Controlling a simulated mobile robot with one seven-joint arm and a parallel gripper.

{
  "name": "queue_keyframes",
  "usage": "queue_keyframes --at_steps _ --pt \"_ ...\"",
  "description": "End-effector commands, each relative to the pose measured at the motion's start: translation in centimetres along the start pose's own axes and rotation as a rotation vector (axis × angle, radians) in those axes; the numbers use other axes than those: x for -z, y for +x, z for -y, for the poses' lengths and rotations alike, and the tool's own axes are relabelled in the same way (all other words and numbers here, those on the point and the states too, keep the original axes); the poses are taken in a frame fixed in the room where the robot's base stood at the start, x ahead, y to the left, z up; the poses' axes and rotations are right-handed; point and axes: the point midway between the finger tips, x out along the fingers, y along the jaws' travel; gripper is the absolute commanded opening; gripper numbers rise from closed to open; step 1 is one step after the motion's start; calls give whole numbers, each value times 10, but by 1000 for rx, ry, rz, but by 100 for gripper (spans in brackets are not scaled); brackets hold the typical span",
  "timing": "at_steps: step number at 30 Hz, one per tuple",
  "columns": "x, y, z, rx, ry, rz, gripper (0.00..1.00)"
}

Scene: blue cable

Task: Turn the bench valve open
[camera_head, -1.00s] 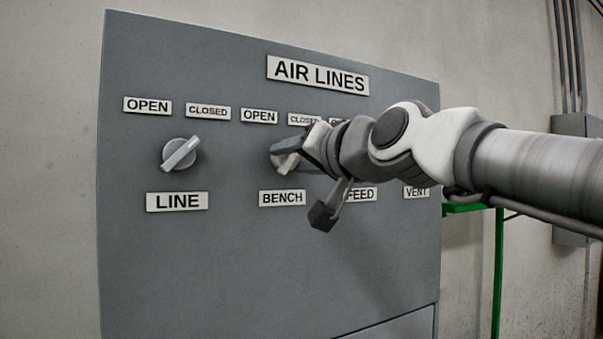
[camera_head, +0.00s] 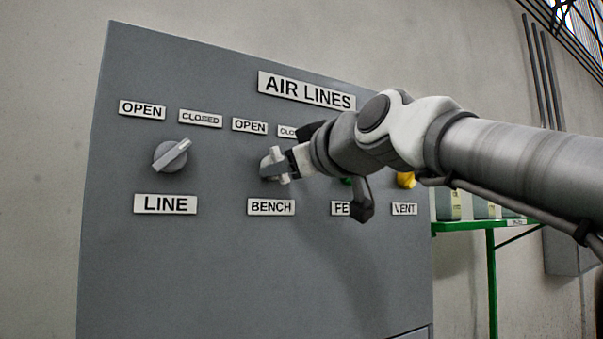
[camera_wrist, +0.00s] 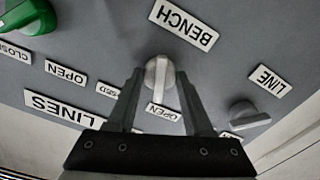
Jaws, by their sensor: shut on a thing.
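The bench valve is a light grey knob (camera_head: 268,167) on the grey panel above the BENCH plate (camera_head: 271,207). My gripper (camera_head: 280,166) is shut on this knob, its fingers on either side. In the wrist view, the knob (camera_wrist: 159,76) sits between the fingertips of my gripper (camera_wrist: 162,82). There, the end of its ridge nearer the gripper points at the upside-down OPEN plate (camera_wrist: 163,112). The CLOSED plate (camera_head: 290,132) is partly covered by my gripper in the head view.
The LINE knob (camera_head: 172,155) is at left, its ridge toward CLOSED. A green knob (camera_wrist: 30,16) and a yellow knob (camera_head: 406,180) above VENT are to the right, near my arm. A green shelf (camera_head: 485,224) stands beyond the panel. The lower panel is clear.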

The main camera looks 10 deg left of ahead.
Motion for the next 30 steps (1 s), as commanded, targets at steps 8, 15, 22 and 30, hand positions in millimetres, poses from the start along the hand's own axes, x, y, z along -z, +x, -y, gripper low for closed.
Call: queue_keyframes --at_steps 8,15,22,30 --pt "1 0 -1 -3 -221 -3 0" --pt "1 0 -1 -3 -346 -3 0" --pt "2 0 -2 -3 -402 -3 0" --pt "2 0 -2 -3 -415 -4 0"
